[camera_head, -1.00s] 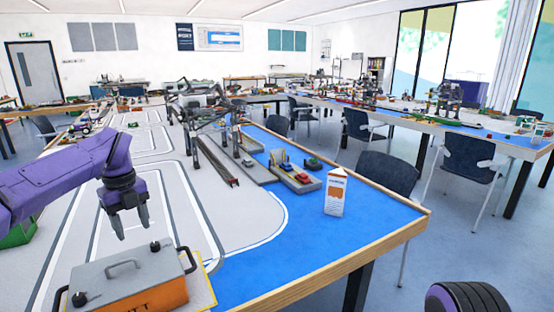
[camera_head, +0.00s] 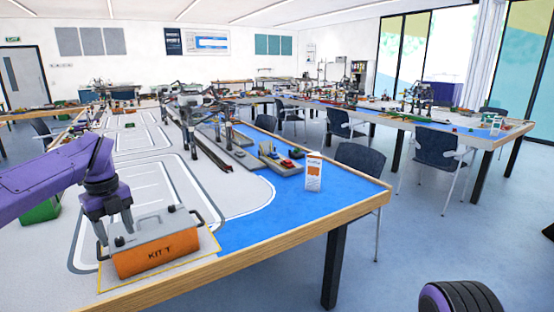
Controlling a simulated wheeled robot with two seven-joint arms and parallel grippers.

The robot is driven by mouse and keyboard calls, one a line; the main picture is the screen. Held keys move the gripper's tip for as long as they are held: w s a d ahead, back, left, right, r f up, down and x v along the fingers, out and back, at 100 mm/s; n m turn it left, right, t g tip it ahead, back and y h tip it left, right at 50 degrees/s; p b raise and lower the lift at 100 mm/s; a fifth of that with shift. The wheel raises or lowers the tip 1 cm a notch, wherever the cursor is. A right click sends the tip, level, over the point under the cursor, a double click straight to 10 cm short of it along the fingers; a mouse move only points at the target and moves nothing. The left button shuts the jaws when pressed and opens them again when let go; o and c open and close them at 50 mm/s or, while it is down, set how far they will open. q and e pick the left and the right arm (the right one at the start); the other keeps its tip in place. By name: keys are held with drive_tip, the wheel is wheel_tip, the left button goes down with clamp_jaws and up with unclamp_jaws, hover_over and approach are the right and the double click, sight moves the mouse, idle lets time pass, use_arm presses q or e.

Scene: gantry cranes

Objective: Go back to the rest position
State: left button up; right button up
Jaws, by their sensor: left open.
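My left gripper (camera_head: 116,232) points down at the left, in front of the far left part of an orange kit box with a grey lid (camera_head: 160,252). Its fingers are apart, and I cannot tell whether they touch the box. The box stands upright on a yellow-edged mat (camera_head: 208,262) at the table's near corner, with "KIT" lettering on its front. My right gripper is out of view; a purple and black rounded part of mine shows at the bottom right.
The table (camera_head: 262,250) has a blue area at its right with a white and orange carton (camera_head: 313,172). Gantry crane models (camera_head: 196,112) stand farther back. A chair (camera_head: 360,165) is beside the table's right edge. Open floor lies to the right.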

use_arm(q)
wheel_tip(320, 180, down, 11)
drive_tip(key=w+a+m+t+y, duration=0.2)
drive_tip(key=m+t+y, duration=0.1)
drive_tip(key=m+y, duration=0.75)
drive_tip(key=s+d+f+m+t+h, duration=0.1)
drive_tip(key=s+d+f+m+t, duration=0.2)
drive_tip(key=f+m, duration=0.5)
drive_tip(key=s+d+f+m+t+h, duration=0.1)
drive_tip(key=s+d+f+m+t, duration=0.1)
drive_tip(key=s+d+f+m, duration=0.4)
drive_tip(key=s+d+f+m+h, duration=0.2)
drive_tip(key=s+f+m+h, duration=0.2)
drive_tip(key=s+f+m, duration=0.6)
drive_tip(key=s+f+m+g, duration=0.2)
drive_tip(key=s+f, duration=0.1)
drive_tip(key=s, duration=0.7)
drive_tip(key=s+a+f+m+g+h, duration=0.1)
drive_tip(key=s+f+m+g, duration=0.1)
drive_tip(key=s, duration=0.9)
drive_tip(key=shift+s+f+m+g, duration=0.3)
drive_tip(key=shift+f+m+g, duration=0.1)
drive_tip(key=shift+f+m, duration=0.5)
